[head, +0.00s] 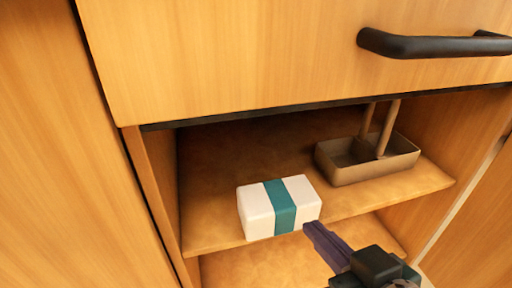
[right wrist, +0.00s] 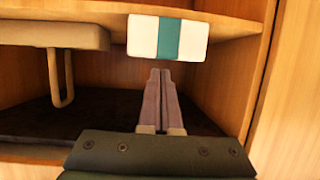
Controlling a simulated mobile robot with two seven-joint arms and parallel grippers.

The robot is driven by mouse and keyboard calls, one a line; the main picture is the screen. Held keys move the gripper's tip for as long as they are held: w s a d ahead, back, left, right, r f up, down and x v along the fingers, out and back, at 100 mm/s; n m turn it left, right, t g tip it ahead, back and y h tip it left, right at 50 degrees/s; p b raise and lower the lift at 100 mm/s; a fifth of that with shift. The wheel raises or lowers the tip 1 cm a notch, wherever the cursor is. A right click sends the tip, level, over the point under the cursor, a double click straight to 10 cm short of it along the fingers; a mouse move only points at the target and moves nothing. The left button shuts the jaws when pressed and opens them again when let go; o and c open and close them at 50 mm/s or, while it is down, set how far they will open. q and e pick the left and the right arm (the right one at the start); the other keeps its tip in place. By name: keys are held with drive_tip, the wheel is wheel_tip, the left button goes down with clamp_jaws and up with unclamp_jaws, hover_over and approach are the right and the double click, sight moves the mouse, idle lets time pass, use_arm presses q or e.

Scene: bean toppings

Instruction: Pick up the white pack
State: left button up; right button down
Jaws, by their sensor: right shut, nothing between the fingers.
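The white pack (head: 257,213) is a white box with a teal band around its middle. It sits on the cabinet shelf (head: 215,222) near the front edge. It also shows in the right wrist view (right wrist: 143,36), at the top centre. My right gripper (head: 308,228) is shut and empty, its tips close to the lower right corner of the pack in the head view. In the right wrist view the fingertips (right wrist: 160,72) lie together just below the pack in the picture. I cannot tell whether they touch it. My left gripper is not in view.
A brown open tray (head: 370,170) with upright posts stands on the shelf, right of the pack. A drawer front with a black handle (head: 435,45) is above the opening. Cabinet side walls bound the shelf. Bare shelf lies behind and left of the pack.

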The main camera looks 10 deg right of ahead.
sight(287, 198)
drive_tip(key=w+b, duration=0.1)
drive_tip(key=w, duration=0.2)
drive_tip(key=w+b, duration=0.1)
drive_tip(key=w, duration=0.3)
drive_tip(key=w+a+b, duration=0.1)
drive_tip(key=w, duration=0.2)
drive_tip(key=shift+w+f+b, duration=0.15)
drive_tip(key=shift+w+b, duration=0.05)
drive_tip(key=shift+b, duration=0.2)
drive_tip(key=shift+s+f+b, duration=0.1)
drive_tip(key=shift+f+b, duration=0.35)
drive_tip(key=shift+s+f, duration=0.15)
drive_tip(key=shift+f, duration=0.15)
drive_tip(key=shift+d, duration=0.1)
drive_tip(key=shift+s, duration=0.1)
